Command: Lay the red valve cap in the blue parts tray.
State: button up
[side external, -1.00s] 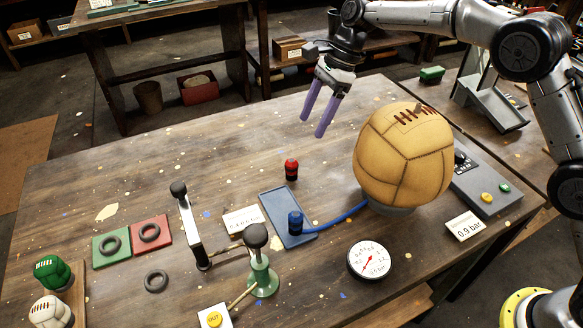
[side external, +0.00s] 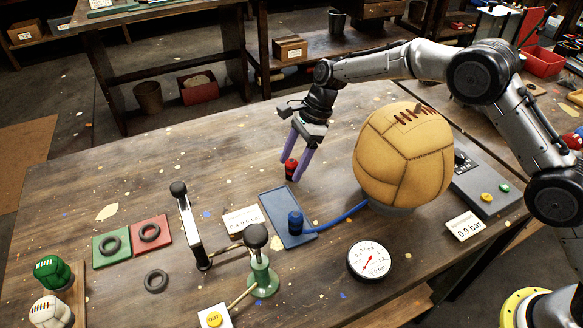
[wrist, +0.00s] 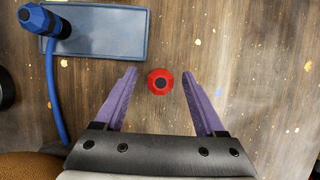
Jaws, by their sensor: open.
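The red valve cap (side external: 290,168) stands on the wooden table just behind the tray. In the wrist view the cap (wrist: 160,81) lies between my two purple fingertips, with a gap on each side. My gripper (side external: 294,165) is open and lowered around the cap; it also shows in the wrist view (wrist: 159,78). The blue parts tray (side external: 273,205) lies flat in front of the cap, and the tray (wrist: 115,45) is at the upper left in the wrist view. A blue fitting with a hose (side external: 296,222) is at the tray's front end.
A tan leather ball (side external: 403,155) stands right of my gripper. The blue hose (side external: 340,218) runs from the tray to the ball's base. A round gauge (side external: 369,260), a green hand pump (side external: 262,277) and a label card (side external: 243,220) are nearby. The table left of the cap is clear.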

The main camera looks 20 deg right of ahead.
jog(key=shift+a+f, duration=0.2)
jog(key=shift+f, duration=0.3)
grip_shut()
jog(key=shift+r, duration=0.1)
